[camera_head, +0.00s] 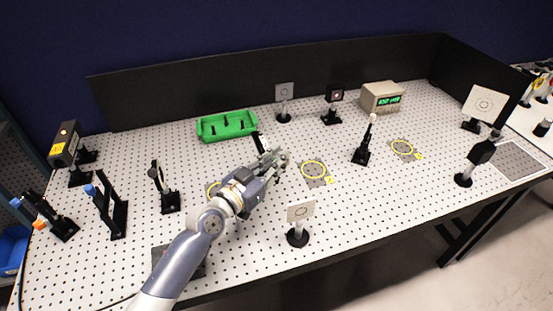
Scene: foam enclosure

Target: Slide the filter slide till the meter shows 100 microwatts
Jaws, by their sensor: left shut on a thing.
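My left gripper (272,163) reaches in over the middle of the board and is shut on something. The held thing is mostly hidden by the fingers and looks to be the filter slide. A dark upright piece (258,143) shows just behind the gripper; I cannot tell whether it is part of the slide or its holder. The meter (370,98) is a beige box at the back right with a lit green display (389,100); its digits are too small to read. My right gripper is not in view.
A green tray (226,125) lies behind the gripper. A white target card on a post (299,222) stands in front. A black post mount (362,153) stands to the right, and black optic mounts (164,190) to the left. Yellow rings (313,170) mark the perforated board.

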